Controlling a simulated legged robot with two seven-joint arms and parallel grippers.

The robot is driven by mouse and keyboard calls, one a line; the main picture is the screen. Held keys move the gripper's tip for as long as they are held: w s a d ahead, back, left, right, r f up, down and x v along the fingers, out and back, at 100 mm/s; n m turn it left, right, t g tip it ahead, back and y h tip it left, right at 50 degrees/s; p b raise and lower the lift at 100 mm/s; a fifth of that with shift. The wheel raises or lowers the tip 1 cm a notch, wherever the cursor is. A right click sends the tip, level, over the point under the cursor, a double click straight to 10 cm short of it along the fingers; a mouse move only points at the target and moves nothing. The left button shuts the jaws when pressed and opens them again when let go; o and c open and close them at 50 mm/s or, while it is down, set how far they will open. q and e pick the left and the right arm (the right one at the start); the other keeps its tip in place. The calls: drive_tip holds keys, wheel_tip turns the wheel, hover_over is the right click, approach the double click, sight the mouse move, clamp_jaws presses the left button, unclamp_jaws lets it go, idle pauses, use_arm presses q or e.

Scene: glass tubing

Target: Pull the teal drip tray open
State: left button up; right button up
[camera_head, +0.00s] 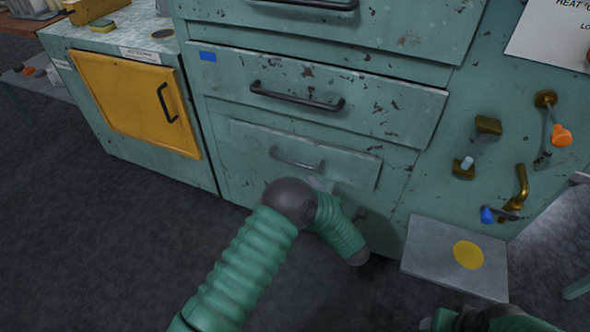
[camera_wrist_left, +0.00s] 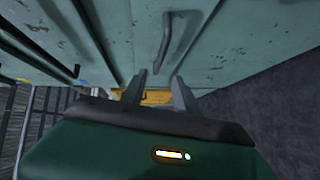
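A teal drawer-like front (camera_head: 340,168), which appears to be the drip tray, sits low in the worn teal cabinet and looks closed or nearly so. Its dark bar handle (camera_head: 297,160) is in the head view. In the left wrist view a dark handle (camera_wrist_left: 166,38) shows just beyond the fingertips. My left gripper (camera_wrist_left: 159,80) is open, its two fingers apart with nothing visible between them. In the head view my left arm hides most of that gripper, close below the handle. Only a piece of my right arm shows at the bottom edge; its gripper is not visible.
A wider drawer (camera_head: 390,105) with a dark handle is above. A yellow door (camera_head: 135,105) is at left. Brass valves with orange and blue ends (camera_head: 520,185) are at right, above a grey plate with a yellow disc (camera_head: 468,254). The dark floor in front is clear.

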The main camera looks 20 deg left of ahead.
sight(295, 164)
use_arm(q)
drive_tip(key=b+x, duration=0.1)
drive_tip(key=x, duration=0.3)
drive_tip(key=b+x, duration=0.2)
drive_tip(key=x, duration=0.3)
drive_tip(key=b+x, duration=0.1)
drive_tip(key=x, duration=0.3)
drive_tip(key=shift+w+a+f, duration=0.15)
drive_tip(key=shift+w+f, duration=0.1)
drive_tip(key=shift+f, duration=0.05)
drive_tip(key=shift+w+a+r, duration=0.15)
drive_tip(key=shift+w+a, duration=0.05)
drive_tip(key=shift+a, duration=0.05)
drive_tip(key=c, duration=0.7)
clamp_jaws()
drive_tip(key=shift+s+d+f, duration=0.1)
drive_tip(key=shift+f, duration=0.1)
